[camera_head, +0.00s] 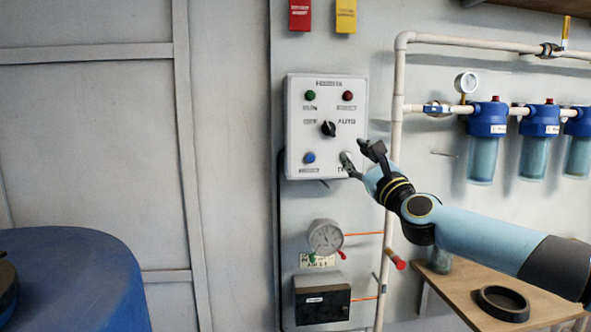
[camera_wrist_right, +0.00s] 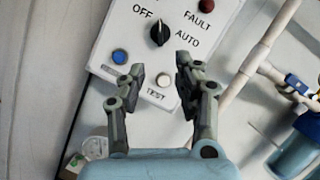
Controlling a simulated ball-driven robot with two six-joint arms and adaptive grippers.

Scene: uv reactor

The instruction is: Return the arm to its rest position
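My right arm (camera_head: 480,237) reaches in from the right side of the head view. Its gripper (camera_head: 354,154) is in front of the lower right corner of a white control panel (camera_head: 297,100). In the right wrist view the gripper (camera_wrist_right: 161,72) has its two fingers well apart, with nothing between them. A white button (camera_wrist_right: 163,80) above the word TEST shows in the gap, and the panel's black knob (camera_wrist_right: 159,33) is just beyond the fingertips. I cannot tell whether a fingertip touches the panel. My left gripper is not in view.
Beside the panel a white vertical pipe (camera_head: 397,120) runs close to my gripper. Blue filter housings (camera_head: 487,118) hang at the right. A gauge (camera_head: 325,236) and black box (camera_head: 322,301) are below. A wooden table (camera_head: 455,297) stands under my arm; a blue drum (camera_head: 75,270) is at left.

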